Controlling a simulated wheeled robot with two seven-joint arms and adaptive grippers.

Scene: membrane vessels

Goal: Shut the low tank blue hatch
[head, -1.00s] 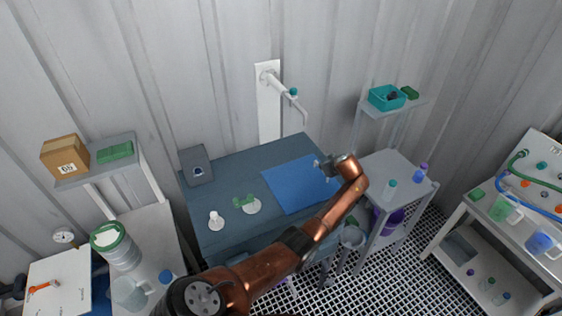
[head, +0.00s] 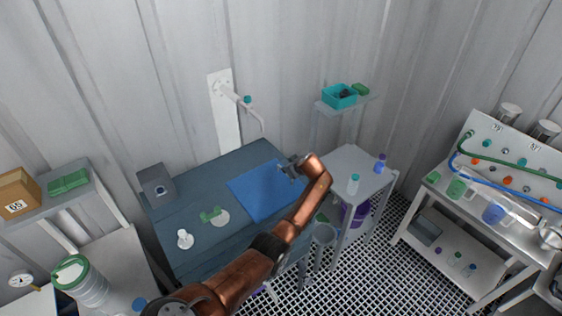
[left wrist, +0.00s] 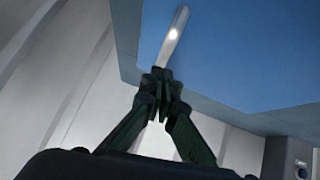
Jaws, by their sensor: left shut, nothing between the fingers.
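I cannot make out a low tank or a blue hatch for certain in either view. My left gripper (head: 287,167) is over the upper right edge of the blue mat (head: 255,200) on the dark table. In the left wrist view its fingers (left wrist: 161,80) are closed together with nothing between them. Beyond the tips a thin pale rod (left wrist: 175,40) crosses in front of the blue mat (left wrist: 250,50). My right gripper is not in view.
A wall tap (head: 240,102) hangs behind the table. A grey stand (head: 345,160) with bottles is right of it. A bench (head: 470,200) with green and blue hoses is at the far right. A green-rimmed container (head: 75,275) stands lower left. Grated floor lies between.

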